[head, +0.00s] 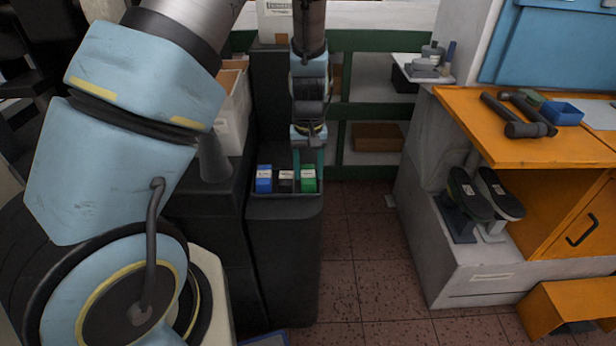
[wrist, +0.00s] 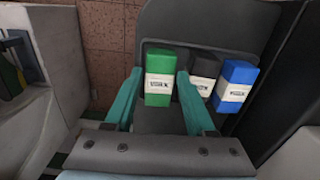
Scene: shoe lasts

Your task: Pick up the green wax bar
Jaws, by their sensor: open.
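The green wax bar (head: 308,181) has a pale label and stands at the right end of a row of three bars on a dark stand. In the wrist view the green wax bar (wrist: 159,77) shows just beyond and between my teal fingertips. My gripper (wrist: 157,78) is open, with one finger on each side of the bar's lower part in the picture. I cannot tell whether either finger touches it. In the head view my gripper (head: 308,160) hangs over the stand, pointing down.
A black bar (wrist: 204,74) stands close beside the green one, near one finger, and a blue bar (wrist: 235,86) stands beyond it. The dark stand (head: 285,215) has a low rim. An orange workbench (head: 520,143) with tools is at the right; tiled floor lies between.

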